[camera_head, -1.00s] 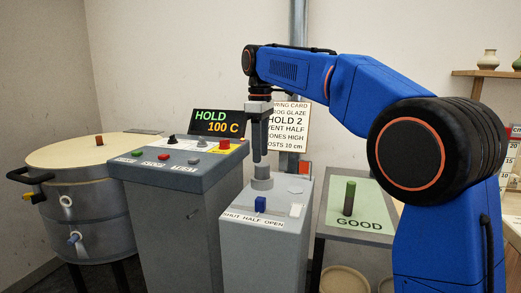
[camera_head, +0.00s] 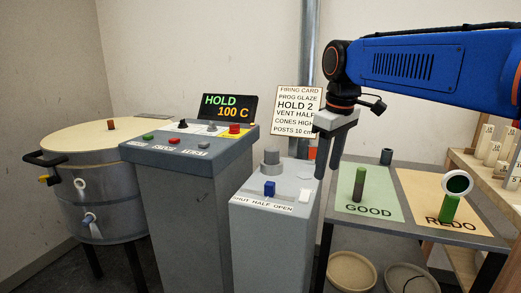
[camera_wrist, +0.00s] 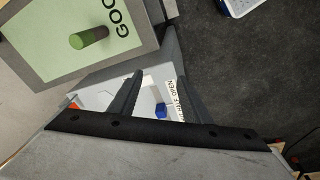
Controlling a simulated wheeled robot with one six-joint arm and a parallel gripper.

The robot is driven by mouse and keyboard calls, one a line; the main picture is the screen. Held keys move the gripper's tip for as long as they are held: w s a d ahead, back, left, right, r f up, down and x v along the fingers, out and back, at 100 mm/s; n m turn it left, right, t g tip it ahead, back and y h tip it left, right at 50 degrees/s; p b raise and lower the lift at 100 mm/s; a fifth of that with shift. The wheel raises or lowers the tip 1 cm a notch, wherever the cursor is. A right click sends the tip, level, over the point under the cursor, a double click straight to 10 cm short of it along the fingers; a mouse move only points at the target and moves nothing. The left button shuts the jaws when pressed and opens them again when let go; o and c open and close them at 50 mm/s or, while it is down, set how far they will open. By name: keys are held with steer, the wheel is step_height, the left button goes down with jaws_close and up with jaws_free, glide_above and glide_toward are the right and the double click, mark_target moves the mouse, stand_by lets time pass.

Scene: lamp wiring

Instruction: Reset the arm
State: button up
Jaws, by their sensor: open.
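My gripper (camera_head: 327,170) hangs from the blue arm with its fingers pointing down, just right of the grey vent box (camera_head: 262,236) in the head view. Its two dark fingers also show spread apart in the wrist view (camera_wrist: 160,90), with nothing between them.
A control console (camera_head: 190,150) reads HOLD 100 C. A round kiln (camera_head: 100,190) stands left. On the right table, a green cylinder (camera_head: 359,185) stands on GOOD, and another (camera_head: 448,208) with a round white disc stands on REDO. A firing card (camera_head: 297,110) is behind the vent box.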

steer(key=s+d+f+m+t, duration=0.1)
steer(key=s+d+f+m, duration=0.3)
steer(key=s+f, duration=0.6)
steer(key=s+d+f+m+t, duration=0.2)
steer(key=s+d+f+m, duration=0.2)
steer(key=s+d+f, duration=0.3)
steer(key=s+f, duration=0.4)
steer(key=s, duration=0.2)
steer(key=shift+s+d+f, duration=0.25)
steer(key=shift+s+d, duration=0.1)
stand_by(1.3)
